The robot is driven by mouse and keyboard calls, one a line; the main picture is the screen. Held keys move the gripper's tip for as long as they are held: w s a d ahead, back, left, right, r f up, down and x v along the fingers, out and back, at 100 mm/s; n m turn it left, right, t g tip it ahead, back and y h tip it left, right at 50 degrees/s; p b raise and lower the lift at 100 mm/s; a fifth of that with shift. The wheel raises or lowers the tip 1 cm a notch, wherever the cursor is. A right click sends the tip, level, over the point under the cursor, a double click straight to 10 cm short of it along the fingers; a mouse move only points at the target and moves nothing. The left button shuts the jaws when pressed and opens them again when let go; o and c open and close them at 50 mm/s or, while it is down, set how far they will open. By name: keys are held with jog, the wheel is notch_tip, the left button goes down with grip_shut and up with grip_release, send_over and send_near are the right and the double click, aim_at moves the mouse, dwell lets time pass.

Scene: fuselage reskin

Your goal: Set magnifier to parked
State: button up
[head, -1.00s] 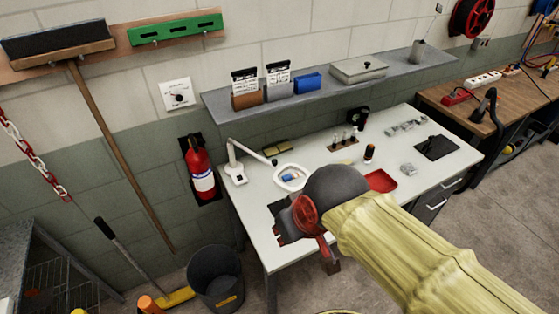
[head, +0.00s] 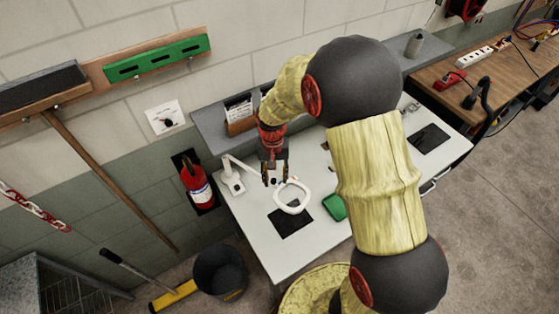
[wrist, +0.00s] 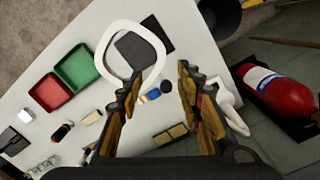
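The magnifier is a white desk lamp. Its base (head: 232,186) stands at the left end of the white table, and its ring head (head: 292,208) hangs over the table beside a dark mat (head: 288,224). In the wrist view the ring (wrist: 104,60) is at upper left and the base and stand (wrist: 232,108) are at right. My gripper (head: 270,182) is over the table between base and ring. In the wrist view my gripper (wrist: 160,75) is open, with a dark round knob (wrist: 166,87) showing between its fingers. I cannot tell whether it touches.
A red tray (wrist: 50,92) and green tray (wrist: 76,68) lie on the table. A shelf (head: 208,122) runs along the wall behind. A fire extinguisher (head: 196,184) hangs left of the table, and a black bucket (head: 220,272) stands on the floor.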

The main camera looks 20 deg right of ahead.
aim_at(274, 180)
jog(key=w, duration=0.4)
jog(key=shift+d+r+m+t, duration=0.25)
jog(key=shift+d+m+t, duration=0.05)
jog(key=shift+d+m, duration=0.1)
jog(key=shift+w, duration=0.2)
jog(key=shift+s+r+m, duration=0.2)
jog(key=shift+s+m, duration=0.1)
jog(key=shift+s, duration=0.05)
jog(key=shift+s+a+f, duration=0.1)
jog(key=shift+s, duration=0.05)
jog(key=f, duration=0.7)
jog(key=shift+w+f, duration=0.2)
jog(key=shift+f, duration=0.05)
jog(key=shift+c, duration=1.4)
grip_shut()
